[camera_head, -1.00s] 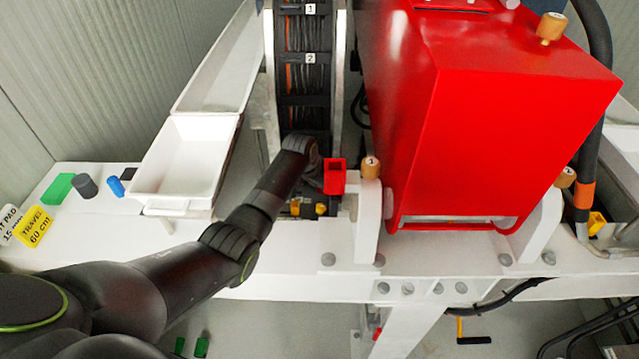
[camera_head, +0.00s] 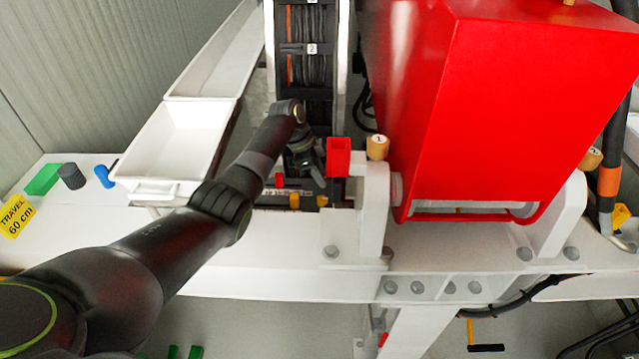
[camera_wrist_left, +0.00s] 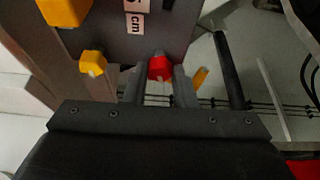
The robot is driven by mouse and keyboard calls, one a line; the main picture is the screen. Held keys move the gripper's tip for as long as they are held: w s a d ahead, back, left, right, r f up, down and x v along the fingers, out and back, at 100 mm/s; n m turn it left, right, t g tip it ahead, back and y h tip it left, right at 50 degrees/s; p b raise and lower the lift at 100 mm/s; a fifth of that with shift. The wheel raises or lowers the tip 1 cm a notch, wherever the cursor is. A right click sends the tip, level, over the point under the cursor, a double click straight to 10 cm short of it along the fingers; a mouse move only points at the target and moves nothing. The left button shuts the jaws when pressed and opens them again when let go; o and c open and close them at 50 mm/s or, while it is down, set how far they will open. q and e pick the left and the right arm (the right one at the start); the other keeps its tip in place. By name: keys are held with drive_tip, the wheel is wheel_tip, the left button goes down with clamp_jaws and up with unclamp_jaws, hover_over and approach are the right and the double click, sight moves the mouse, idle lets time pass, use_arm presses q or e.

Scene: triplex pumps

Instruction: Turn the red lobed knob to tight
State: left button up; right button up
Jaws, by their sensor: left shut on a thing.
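The red lobed knob (camera_wrist_left: 160,67) shows in the left wrist view between the two dark fingertips of my left gripper (camera_wrist_left: 161,80). The fingers are shut on it, one on each side, and hide parts of its sides. In the head view my left gripper (camera_head: 314,172) points down at the dark panel below the hose reel, left of an open red box. The knob in its grasp cannot be made out clearly there. How far the knob is turned cannot be told. My right gripper is in neither view.
A large red housing (camera_head: 510,110) fills the right.

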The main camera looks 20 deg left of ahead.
use_arm(q)
drive_tip(key=m+b, duration=0.1)
drive_tip(key=b, duration=0.1)
drive_tip(key=m+g+b, duration=0.1)
drive_tip(key=shift+w+f+m+b, duration=0.15)
drive_tip(key=shift+f+m+b, duration=0.05)
drive_tip(key=shift+m+b, duration=0.15)
drive_tip(key=shift+r+m+g+b, duration=0.15)
drive_tip(key=shift+m+g+b, duration=0.15)
drive_tip(key=shift+m+b, duration=0.4)
drive_tip(key=o, duration=1)
drive_tip(key=p+v, duration=1)
drive_tip(key=v, duration=0.7)
drive_tip(key=shift+a+r, duration=0.15)
drive_tip(key=shift+r, duration=0.05)
